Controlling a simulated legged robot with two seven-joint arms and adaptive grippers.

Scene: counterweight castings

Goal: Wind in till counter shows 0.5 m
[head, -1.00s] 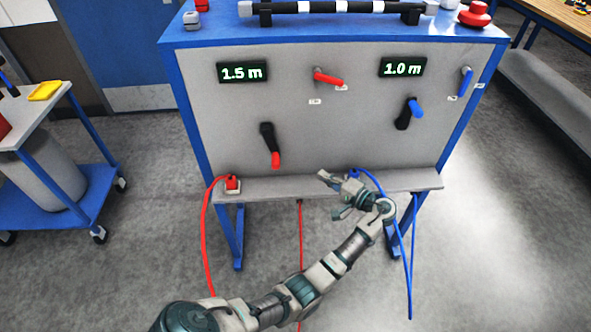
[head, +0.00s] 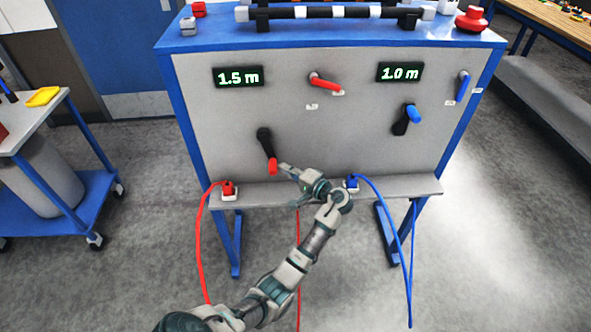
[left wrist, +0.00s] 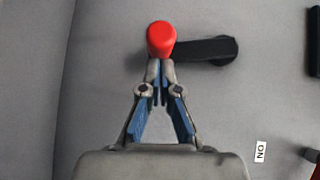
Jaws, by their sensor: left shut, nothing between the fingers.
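The front panel (head: 330,125) carries a left counter (head: 238,77) reading 1.5 m and a right counter (head: 400,73) reading 1.0 m. Below the left counter is a black crank (head: 265,142) with a red knob (head: 272,167), its arm hanging down slightly right. A second crank (head: 402,125) has a blue knob (head: 413,114). My left gripper (head: 285,168) is shut and empty, its tips beside the red knob. In the left wrist view the fingertips (left wrist: 160,66) meet just below the red knob (left wrist: 161,39); I cannot tell if they touch. My right gripper is out of view.
A red lever (head: 324,84) and a blue lever (head: 463,87) sit on the panel. A ledge (head: 300,191) holds red (head: 228,190) and blue (head: 352,185) cable fittings. A red mushroom button (head: 471,20) stands on top. A blue cart (head: 60,205) stands left.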

